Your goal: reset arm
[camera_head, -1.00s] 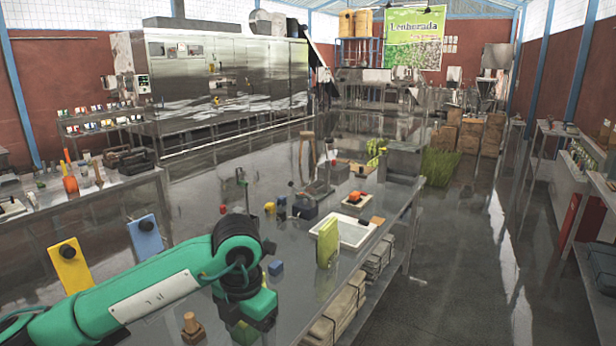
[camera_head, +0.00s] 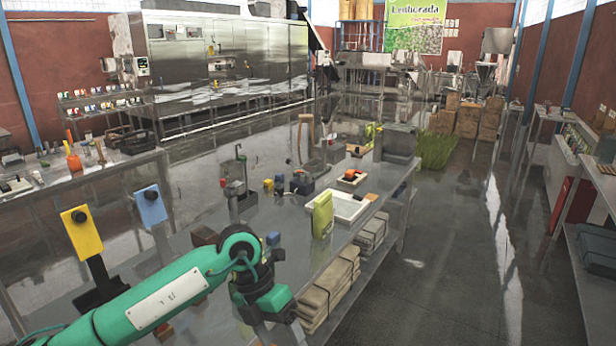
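My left arm, green with a white label, comes in from the lower left in the head view. Its wrist end hangs over the near part of the metal table (camera_head: 275,215). The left gripper is below the green wrist, and its fingers are not clear enough to tell open from shut. My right arm and gripper do not show. The powder filler cannot be picked out for certain; a grey upright device with a red part (camera_head: 238,188) stands on the table behind the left wrist.
A yellow-green block (camera_head: 322,214) and a white tray (camera_head: 349,206) stand on the table's right side. Stacked bundles (camera_head: 330,281) lie on its lower shelf. A yellow panel (camera_head: 82,231) and a blue panel (camera_head: 150,206) stand at left. The aisle floor (camera_head: 455,250) at right is clear.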

